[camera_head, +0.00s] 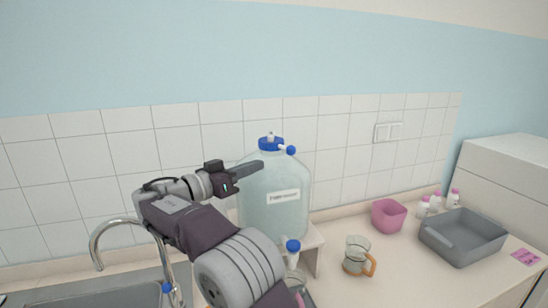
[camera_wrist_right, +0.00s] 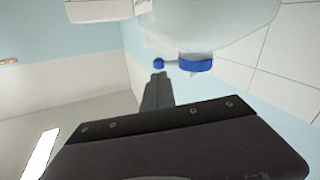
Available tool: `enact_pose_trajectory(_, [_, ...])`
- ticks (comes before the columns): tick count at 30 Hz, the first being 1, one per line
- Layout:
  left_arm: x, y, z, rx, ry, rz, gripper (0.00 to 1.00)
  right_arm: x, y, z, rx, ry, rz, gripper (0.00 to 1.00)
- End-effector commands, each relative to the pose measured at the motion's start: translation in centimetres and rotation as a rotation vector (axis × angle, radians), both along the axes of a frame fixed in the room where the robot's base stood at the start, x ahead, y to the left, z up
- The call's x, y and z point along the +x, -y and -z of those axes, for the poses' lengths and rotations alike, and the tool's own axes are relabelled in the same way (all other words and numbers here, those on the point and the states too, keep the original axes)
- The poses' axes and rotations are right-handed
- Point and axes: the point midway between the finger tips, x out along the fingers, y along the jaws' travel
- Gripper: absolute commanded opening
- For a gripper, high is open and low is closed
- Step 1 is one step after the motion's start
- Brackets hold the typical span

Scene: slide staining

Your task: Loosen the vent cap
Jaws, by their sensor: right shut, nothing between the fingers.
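A large clear carboy (camera_head: 275,208) with a white label stands on a small white stand (camera_head: 312,240). Its wide blue main cap (camera_head: 270,143) is on top, and a small round blue vent cap (camera_head: 291,150) sticks out to the right. My right gripper (camera_head: 260,165) is shut and empty, in front of the carboy's upper left shoulder and left of the vent cap. In the wrist view the picture is turned over: the vent cap (camera_wrist_right: 159,63) lies just beyond the shut fingertips (camera_wrist_right: 159,76), with the main cap (camera_wrist_right: 196,62) beside it. No contact shows. My left gripper is not in view.
A sink with a curved tap (camera_head: 120,222) is at the left. A blue-topped spigot (camera_head: 293,246) is at the stand's front. A glass jug (camera_head: 356,255), pink tub (camera_head: 388,215), small bottles (camera_head: 436,201) and grey tray (camera_head: 463,237) stand to the right. Space above the carboy is clear.

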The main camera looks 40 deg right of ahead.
Motion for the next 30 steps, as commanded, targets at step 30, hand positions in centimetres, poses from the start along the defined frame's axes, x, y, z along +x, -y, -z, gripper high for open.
enact_pose_trajectory(30, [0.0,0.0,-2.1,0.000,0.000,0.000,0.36,2.7,6.9,-3.3,-0.150,0.186,-0.009,0.00])
